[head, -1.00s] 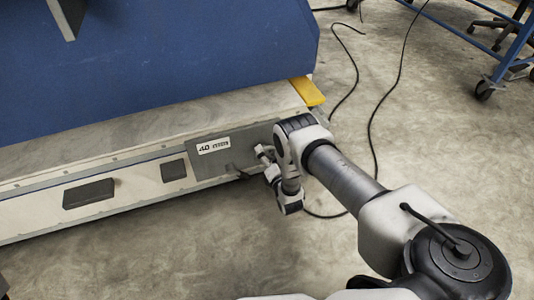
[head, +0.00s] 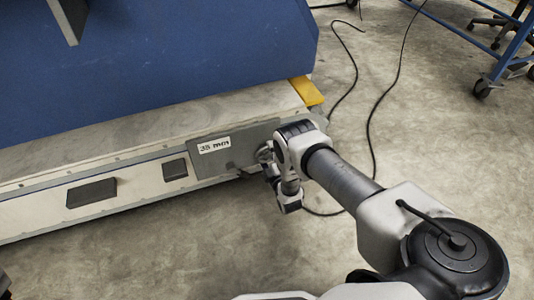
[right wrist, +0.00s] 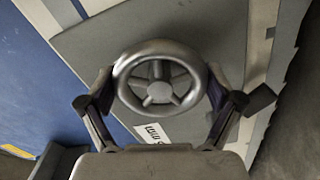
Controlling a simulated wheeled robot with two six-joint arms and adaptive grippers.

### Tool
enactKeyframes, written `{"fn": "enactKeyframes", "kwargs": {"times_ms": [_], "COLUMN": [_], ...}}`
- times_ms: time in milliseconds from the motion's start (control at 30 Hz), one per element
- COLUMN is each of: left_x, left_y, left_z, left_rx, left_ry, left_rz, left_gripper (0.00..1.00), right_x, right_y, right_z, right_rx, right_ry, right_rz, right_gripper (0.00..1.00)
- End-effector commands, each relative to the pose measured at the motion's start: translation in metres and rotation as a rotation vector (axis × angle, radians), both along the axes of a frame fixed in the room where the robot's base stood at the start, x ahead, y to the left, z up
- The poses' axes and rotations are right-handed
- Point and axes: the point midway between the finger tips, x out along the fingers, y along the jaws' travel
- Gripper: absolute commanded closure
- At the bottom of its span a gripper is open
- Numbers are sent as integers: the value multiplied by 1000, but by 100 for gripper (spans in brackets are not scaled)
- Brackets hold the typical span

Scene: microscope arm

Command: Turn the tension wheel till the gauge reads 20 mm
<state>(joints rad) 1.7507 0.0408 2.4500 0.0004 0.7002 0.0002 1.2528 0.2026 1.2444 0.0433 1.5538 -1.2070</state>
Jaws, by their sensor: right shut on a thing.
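The tension wheel (right wrist: 158,82) is a grey metal handwheel with several spokes, in the middle of the right wrist view. My right gripper (right wrist: 160,92) is shut on its rim, one finger on each side. In the head view my right gripper (head: 266,160) is at the grey panel (head: 234,145), and my wrist partly hides the wheel. The gauge (head: 214,145) is a white label on this panel and reads 35 mm. My left gripper is not in view.
The panel sits on the low pale side of a big blue machine (head: 170,60). Dark blocks (head: 92,192) stick out further left. A yellow piece (head: 307,91) marks the machine's corner. A black cable (head: 372,130) lies on the floor at the right, near a blue cart (head: 505,60).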

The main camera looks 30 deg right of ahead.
Motion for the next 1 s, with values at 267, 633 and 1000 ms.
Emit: {"fn": "enactKeyframes", "kwargs": {"times_ms": [267, 633, 1000], "left_x": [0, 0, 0], "left_y": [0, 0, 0], "left_z": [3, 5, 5], "left_rx": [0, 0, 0], "left_ry": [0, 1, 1], "left_rz": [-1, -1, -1], "left_gripper": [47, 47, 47], "right_x": [0, 0, 0], "right_y": [1, 1, 2], "right_z": [-1, -2, -2], "right_rx": [252, 585, 809], "right_ry": [-60, -139, -193], "right_rz": [0, 1, 1], "right_gripper": [44, 44, 44]}}
